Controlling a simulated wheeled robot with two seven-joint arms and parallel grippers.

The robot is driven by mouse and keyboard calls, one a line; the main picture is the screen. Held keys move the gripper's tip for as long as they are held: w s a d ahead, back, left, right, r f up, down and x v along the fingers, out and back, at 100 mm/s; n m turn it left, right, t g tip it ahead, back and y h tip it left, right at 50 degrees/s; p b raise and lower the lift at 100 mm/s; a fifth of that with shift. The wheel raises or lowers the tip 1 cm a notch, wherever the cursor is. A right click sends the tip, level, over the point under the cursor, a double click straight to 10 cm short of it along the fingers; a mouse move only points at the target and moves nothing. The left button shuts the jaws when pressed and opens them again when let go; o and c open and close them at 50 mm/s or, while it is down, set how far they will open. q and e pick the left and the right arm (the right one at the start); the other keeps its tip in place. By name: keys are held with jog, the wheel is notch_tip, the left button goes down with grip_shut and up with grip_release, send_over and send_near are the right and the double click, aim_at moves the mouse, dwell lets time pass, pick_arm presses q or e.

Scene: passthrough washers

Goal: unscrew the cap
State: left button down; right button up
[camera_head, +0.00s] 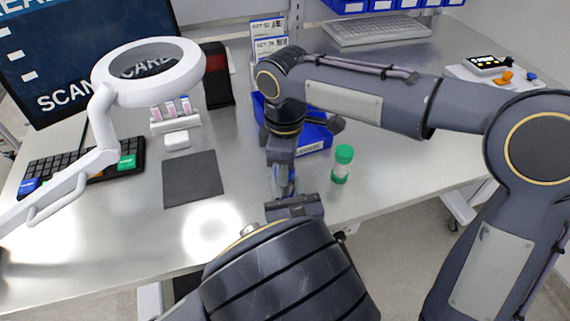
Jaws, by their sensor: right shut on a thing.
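A small clear tube with a green cap (343,154) stands upright on the table, right of my grippers and apart from them. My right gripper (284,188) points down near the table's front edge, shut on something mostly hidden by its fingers. A pale bluish sliver shows there, and I cannot tell whether it is a tube or a cap. My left gripper (295,206) is at the end of the arm at the bottom centre, just below the right one. The two are close together or touching. The left one's fingers are too hidden to read.
A blue bin (312,136) stands just behind my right gripper. A dark mat (192,178), a rack of small tubes (175,124) and a white ring lamp (105,95) are to the left. A grey keyboard (375,31) lies at the back. The table right of the green-capped tube is clear.

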jog(key=shift+r, duration=1)
jog(key=shift+r, duration=2)
pick_arm(q)
jog(key=c, duration=1)
grip_release()
